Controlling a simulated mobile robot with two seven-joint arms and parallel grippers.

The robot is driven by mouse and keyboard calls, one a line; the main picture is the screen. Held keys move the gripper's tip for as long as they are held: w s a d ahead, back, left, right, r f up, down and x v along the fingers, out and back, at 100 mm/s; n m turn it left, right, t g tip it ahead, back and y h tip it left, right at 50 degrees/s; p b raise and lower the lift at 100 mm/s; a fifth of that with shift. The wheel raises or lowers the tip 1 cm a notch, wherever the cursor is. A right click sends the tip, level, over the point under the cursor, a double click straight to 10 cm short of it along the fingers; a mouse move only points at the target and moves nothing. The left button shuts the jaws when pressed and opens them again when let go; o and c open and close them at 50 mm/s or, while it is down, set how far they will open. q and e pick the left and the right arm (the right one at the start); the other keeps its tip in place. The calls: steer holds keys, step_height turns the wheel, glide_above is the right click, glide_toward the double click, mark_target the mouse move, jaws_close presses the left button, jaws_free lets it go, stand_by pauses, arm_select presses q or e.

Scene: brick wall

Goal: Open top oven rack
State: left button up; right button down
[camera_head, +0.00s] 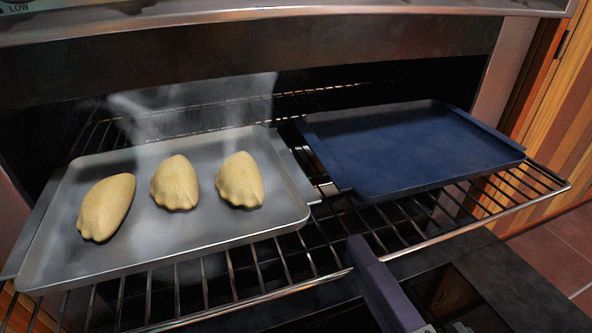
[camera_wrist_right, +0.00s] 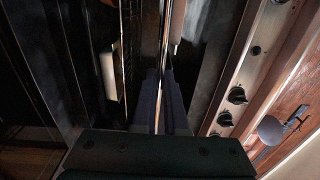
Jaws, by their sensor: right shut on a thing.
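The top oven rack (camera_head: 480,220) is a wire grid that sticks out of the dark oven opening, with its front bar toward me. My right gripper (camera_head: 358,250) is at the middle of the front bar, shut on it. In the right wrist view the gripper fingers (camera_wrist_right: 160,105) close around a thin bar that runs away between them. The rack bears a grey tray (camera_head: 180,240) on the left and a blue tray (camera_head: 415,150) on the right. My left gripper is not in view.
Three golden pastries, one of them in the middle (camera_head: 174,183), lie on the grey tray, with faint steam above. The blue tray is empty. A dark flat surface (camera_head: 520,285) lies below the rack. Control knobs (camera_wrist_right: 237,95) show in the right wrist view.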

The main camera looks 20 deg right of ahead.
steer(key=c, duration=1)
jaws_free()
steer(key=shift+o, duration=0.2)
steer(key=s+p, duration=0.1)
steer(key=s, duration=0.9)
steer(key=shift+d+p, duration=0.2)
steer(key=shift+p, duration=0.2)
